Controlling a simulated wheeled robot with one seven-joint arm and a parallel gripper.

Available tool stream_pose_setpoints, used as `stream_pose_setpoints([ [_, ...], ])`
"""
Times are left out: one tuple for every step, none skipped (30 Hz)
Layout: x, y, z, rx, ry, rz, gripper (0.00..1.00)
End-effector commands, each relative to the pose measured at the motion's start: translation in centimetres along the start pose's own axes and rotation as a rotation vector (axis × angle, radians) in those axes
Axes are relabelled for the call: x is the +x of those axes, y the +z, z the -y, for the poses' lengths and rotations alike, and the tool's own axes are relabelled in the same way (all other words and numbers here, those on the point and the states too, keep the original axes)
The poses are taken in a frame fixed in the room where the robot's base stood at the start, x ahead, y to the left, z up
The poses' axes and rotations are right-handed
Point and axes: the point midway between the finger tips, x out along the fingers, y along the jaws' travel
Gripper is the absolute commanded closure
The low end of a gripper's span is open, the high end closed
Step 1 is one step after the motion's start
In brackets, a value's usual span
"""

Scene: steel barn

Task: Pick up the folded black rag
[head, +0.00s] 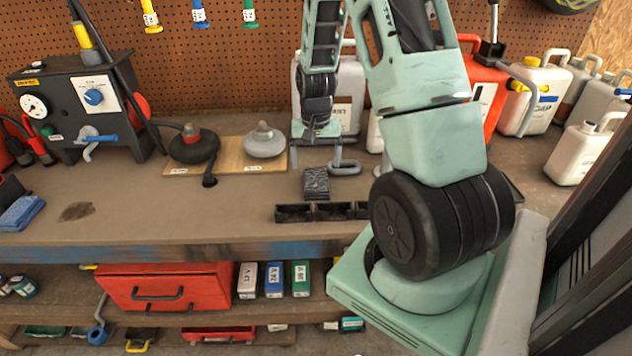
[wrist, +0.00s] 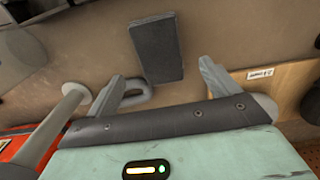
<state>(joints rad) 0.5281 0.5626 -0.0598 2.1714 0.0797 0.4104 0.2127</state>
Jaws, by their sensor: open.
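The folded black rag (head: 316,183) is a small dark rectangle with pale streaks, lying on the brown workbench behind a row of black trays. In the wrist view the rag (wrist: 157,48) looks plain dark grey and lies beyond the fingertips, roughly in line with the gap between them. My gripper (head: 315,156) is above the bench on the far side of the rag. In the wrist view my gripper (wrist: 160,75) has its two fingers wide apart with nothing between them. The exact height above the rag cannot be told.
A grey loop handle (head: 345,168) lies close to the right of the rag; it also shows near a finger in the wrist view (wrist: 136,97). Black trays (head: 294,213) sit in front. A wooden board (head: 228,155) with two round-based pieces is left. Jugs (head: 538,95) stand behind right.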

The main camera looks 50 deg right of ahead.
Motion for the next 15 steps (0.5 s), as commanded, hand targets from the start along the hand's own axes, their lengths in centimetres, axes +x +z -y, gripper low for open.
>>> stream_pose_setpoints([
  [0.6,0.0,0.0,0.001,0.001,0.002,0.13],
  [0.8,0.0,0.0,0.001,0.0,0.002,0.13],
  [1.1,0.0,0.0,0.001,0.0,0.001,0.13],
  [1.2,0.0,0.0,0.001,0.0,0.0,0.13],
  [1.3,0.0,0.0,0.001,0.0,0.0,0.13],
  [1.5,0.0,0.0,0.0,0.0,0.0,0.13],
  [1.6,0.0,0.0,0.001,0.0,0.001,0.13],
  [1.8,0.0,0.0,0.0,0.0,0.002,0.13],
  [2.2,0.1,-0.1,0.0,0.001,0.003,0.13],
  [2.6,0.1,-0.1,0.0,0.001,0.003,0.13],
  [3.0,0.1,-0.1,0.0,0.001,0.004,0.13],
  [3.5,0.1,-0.1,0.0,0.001,0.004,0.13],
  [3.9,0.1,-0.1,0.0,0.001,0.005,0.13],
  [4.3,0.1,-0.1,0.0,0.001,0.004,0.13],
  [4.9,0.1,-0.1,0.0,0.001,0.004,0.13],
])
